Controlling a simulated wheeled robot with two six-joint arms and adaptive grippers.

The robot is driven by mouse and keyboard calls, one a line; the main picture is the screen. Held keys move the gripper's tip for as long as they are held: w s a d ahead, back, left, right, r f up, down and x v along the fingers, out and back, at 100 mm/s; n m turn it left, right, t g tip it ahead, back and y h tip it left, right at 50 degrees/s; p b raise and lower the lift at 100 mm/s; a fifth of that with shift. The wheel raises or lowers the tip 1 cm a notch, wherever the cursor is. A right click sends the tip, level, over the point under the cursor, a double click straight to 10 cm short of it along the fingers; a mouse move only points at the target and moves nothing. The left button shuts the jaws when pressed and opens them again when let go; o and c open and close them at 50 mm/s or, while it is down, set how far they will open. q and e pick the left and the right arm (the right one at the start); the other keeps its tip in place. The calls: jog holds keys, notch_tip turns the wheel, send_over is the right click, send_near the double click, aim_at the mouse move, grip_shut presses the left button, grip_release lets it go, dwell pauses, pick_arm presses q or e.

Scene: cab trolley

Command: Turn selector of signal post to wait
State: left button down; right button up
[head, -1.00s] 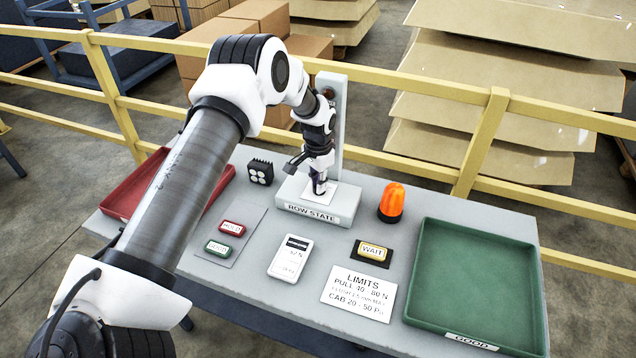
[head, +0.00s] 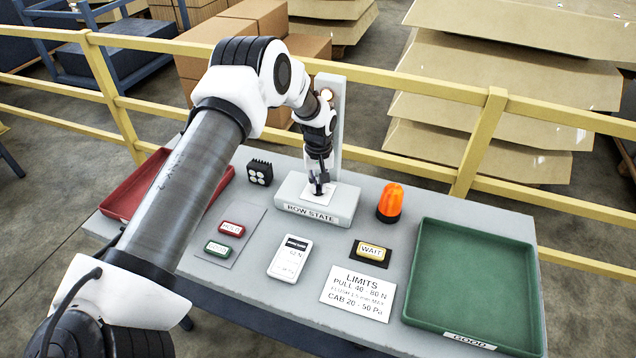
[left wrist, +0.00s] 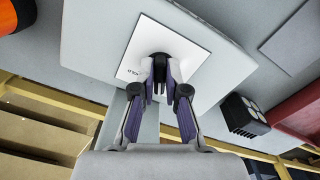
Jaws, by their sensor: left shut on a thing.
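The signal post (head: 337,125) stands on a grey base (head: 300,208) labelled ROW STATE at the back of the table. Its selector is a dark knob on a white plate, seen in the left wrist view (left wrist: 158,60). My left gripper (head: 319,188) points down at the plate and is shut on the selector. The gripper also shows in the left wrist view (left wrist: 160,88), with its fingertips around the knob. The fingers hide most of the knob and the plate's markings. A lamp (head: 326,94) on the post looks pale and bright, partly behind my wrist. My right gripper is not in view.
An orange beacon (head: 390,203) stands right of the base, a black block (head: 259,173) left of it. In front lie a yellow WAIT button (head: 371,252), a white meter (head: 290,258) and red and green buttons. A green tray (head: 475,280) is at right, a red tray (head: 130,195) at left.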

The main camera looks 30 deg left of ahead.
aim_at(319, 186)
pick_arm(q)
jog(key=shift+d+n, duration=0.1)
jog(key=shift+n, duration=1.7)
jog(key=shift+f, duration=0.1)
jog(key=c, duration=1.2)
grip_release()
notch_tip(319, 186, up, 12)
jog(key=shift+r+p, duration=0.2)
jog(key=shift+p, duration=0.1)
